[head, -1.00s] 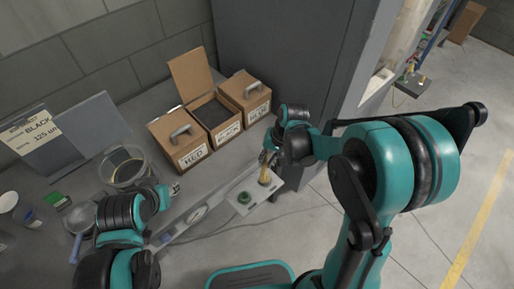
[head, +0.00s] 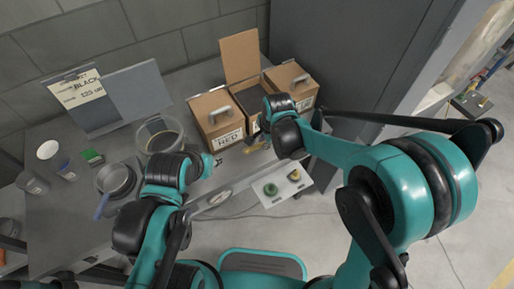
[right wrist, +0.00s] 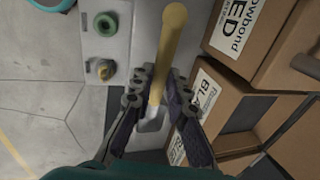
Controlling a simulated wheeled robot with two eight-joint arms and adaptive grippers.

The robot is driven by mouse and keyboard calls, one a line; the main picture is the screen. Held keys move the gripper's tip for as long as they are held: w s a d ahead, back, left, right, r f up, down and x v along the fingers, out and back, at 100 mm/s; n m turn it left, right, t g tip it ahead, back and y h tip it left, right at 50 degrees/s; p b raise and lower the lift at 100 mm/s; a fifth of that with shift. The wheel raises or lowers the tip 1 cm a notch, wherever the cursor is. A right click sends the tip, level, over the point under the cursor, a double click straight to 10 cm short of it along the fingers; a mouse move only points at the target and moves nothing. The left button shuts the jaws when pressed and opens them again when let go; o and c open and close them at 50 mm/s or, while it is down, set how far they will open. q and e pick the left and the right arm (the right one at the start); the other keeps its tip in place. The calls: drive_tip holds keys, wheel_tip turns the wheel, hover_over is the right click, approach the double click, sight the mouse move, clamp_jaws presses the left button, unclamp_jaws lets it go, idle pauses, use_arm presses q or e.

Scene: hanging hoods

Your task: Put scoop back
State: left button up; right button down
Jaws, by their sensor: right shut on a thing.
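My right gripper (right wrist: 158,88) is shut on the yellow handle of the scoop (right wrist: 169,38) in the right wrist view. The scoop's grey metal end shows between and just below the fingers. In the head view, the right gripper (head: 258,143) is at the front of the open box (head: 247,97), whose lid stands up; the right forearm covers part of this box. The wrist view shows this box's label, which begins "BLA" (right wrist: 208,92). My left gripper (head: 208,163) hangs near the bench's front edge; its fingers are too hidden to read.
A clear bowl (head: 159,136), a pan (head: 116,179) and cups stand left. A white panel (head: 282,197) with a green ring and yellow knob is at the bench front.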

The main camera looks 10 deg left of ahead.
drive_tip(key=w+a+f, duration=0.1)
drive_tip(key=w+a+f+b, duration=0.1)
drive_tip(key=a, duration=0.1)
drive_tip(key=shift+a+f, duration=0.25)
drive_tip(key=shift+f, duration=0.1)
drive_tip(key=shift+f+b, duration=0.8)
drive_tip(key=shift+f, duration=1.05)
drive_tip(key=shift+f, duration=0.2)
drive_tip(key=c, duration=1.5)
unclamp_jaws()
drive_tip(key=shift+r, duration=0.1)
